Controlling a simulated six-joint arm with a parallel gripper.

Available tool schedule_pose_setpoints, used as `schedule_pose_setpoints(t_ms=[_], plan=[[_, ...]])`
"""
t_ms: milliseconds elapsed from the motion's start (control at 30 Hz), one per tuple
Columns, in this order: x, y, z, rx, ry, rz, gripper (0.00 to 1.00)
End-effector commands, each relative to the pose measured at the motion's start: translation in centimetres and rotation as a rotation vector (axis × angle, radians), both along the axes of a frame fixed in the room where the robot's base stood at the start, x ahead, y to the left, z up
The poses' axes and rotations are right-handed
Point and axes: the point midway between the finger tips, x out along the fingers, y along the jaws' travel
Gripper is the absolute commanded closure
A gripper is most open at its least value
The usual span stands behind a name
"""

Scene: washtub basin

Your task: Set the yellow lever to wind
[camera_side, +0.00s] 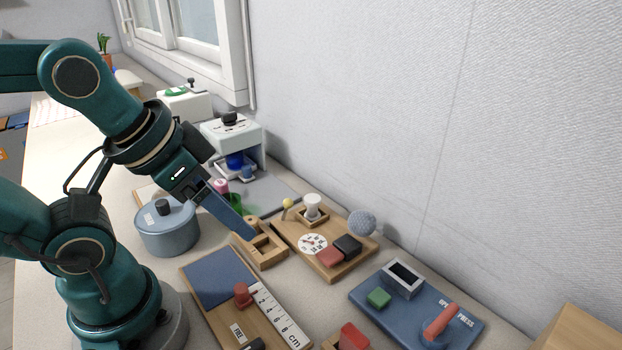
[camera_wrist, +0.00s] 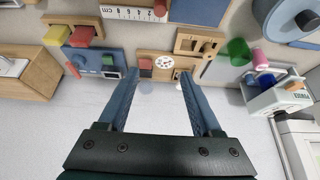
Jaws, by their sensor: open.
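The yellow lever (camera_side: 287,203) is a short stalk with a round yellow tip at the back left of a wooden board (camera_side: 347,265). The board also holds a white round dial (camera_side: 313,244), red and black blocks, a white cylinder in a frame and a grey ball. The lever's setting marks are too small to read. My gripper (camera_side: 247,230) is open and empty, above the wooden slotted block left of the board, apart from the lever. In the wrist view my fingers (camera_wrist: 158,73) point toward the dial board (camera_wrist: 152,71); the lever is not clear there.
The wooden slotted block (camera_side: 262,254) stands beside the board. A blue press panel (camera_side: 375,317) lies at front right, a ruler board (camera_side: 215,295) in front, and a blue-grey lidded pot (camera_side: 167,235) at left. White machines (camera_side: 235,135) stand behind; the wall is close at right.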

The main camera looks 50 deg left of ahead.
Motion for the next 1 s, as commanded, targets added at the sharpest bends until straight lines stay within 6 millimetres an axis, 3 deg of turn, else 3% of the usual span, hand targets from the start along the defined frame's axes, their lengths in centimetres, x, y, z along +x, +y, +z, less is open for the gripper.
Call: schedule_pose_setpoints(t_ms=[33,133,167,367,600,1000], plan=[[0.0,0.0,0.0,-0.001,0.0,0.003,0.57],[-0.6,0.1,-0.3,-0.009,0.031,0.026,0.95],[-0.7,0.2,-0.1,-0.01,0.037,0.037,1.0],[0.2,1.2,3.2,0.005,0.058,0.116,1.0],[2.6,2.2,6.9,0.047,0.135,0.201,1.0],[8.2,2.4,9.7,0.136,0.261,0.335,1.0]])
